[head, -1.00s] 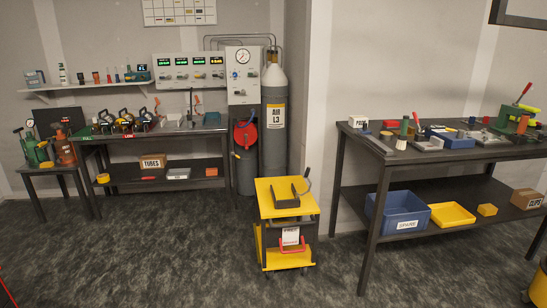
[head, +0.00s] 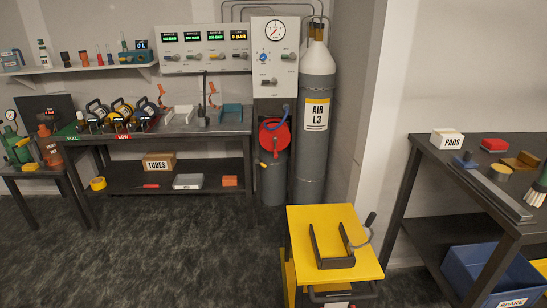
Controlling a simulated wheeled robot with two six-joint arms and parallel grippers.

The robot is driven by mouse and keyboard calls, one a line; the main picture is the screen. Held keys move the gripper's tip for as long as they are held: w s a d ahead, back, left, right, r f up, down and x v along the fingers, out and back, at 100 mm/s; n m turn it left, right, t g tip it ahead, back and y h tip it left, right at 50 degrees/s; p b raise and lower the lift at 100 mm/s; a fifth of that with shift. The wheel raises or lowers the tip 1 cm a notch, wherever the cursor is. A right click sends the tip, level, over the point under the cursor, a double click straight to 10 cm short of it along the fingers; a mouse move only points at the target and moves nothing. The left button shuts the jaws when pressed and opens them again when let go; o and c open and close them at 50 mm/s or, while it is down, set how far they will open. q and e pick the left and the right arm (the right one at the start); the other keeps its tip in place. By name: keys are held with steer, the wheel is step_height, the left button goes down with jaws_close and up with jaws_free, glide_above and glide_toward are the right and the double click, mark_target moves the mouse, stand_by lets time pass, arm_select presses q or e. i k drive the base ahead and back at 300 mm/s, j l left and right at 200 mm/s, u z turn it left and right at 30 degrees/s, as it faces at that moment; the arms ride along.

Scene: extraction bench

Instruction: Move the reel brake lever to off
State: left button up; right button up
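A red hose reel (head: 270,144) hangs below the gauge panel (head: 275,58), at the right end of the far bench. A small yellow-orange piece (head: 263,164) sticks out at the reel's lower left. I cannot tell whether it is the brake lever or how the lever is set. Neither of my grippers is in view.
A yellow cart (head: 301,222) with a dark bracket (head: 334,259) on top stands in front of the reel and the AIR L3 cylinder (head: 316,140). The right bench (head: 471,205) is close. Dark carpet (head: 190,250) is clear at the left.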

mark_target(258, 158)
steer(key=i+u, duration=0.15)
steer(key=i, duration=0.95)
steer(key=i+j, duration=0.1)
steer(key=j, duration=0.15)
steer(key=i+j, duration=0.1)
steer(key=j, duration=0.15)
steer(key=i+j+u, duration=0.1)
steer(key=i+j, duration=0.25)
steer(key=i+j+u, duration=0.1)
steer(key=i+j, duration=0.2)
steer(key=i, duration=0.2)
steer(key=i+j+u, duration=0.1)
steer(key=i+j, duration=0.2)
steer(key=i, duration=0.15)
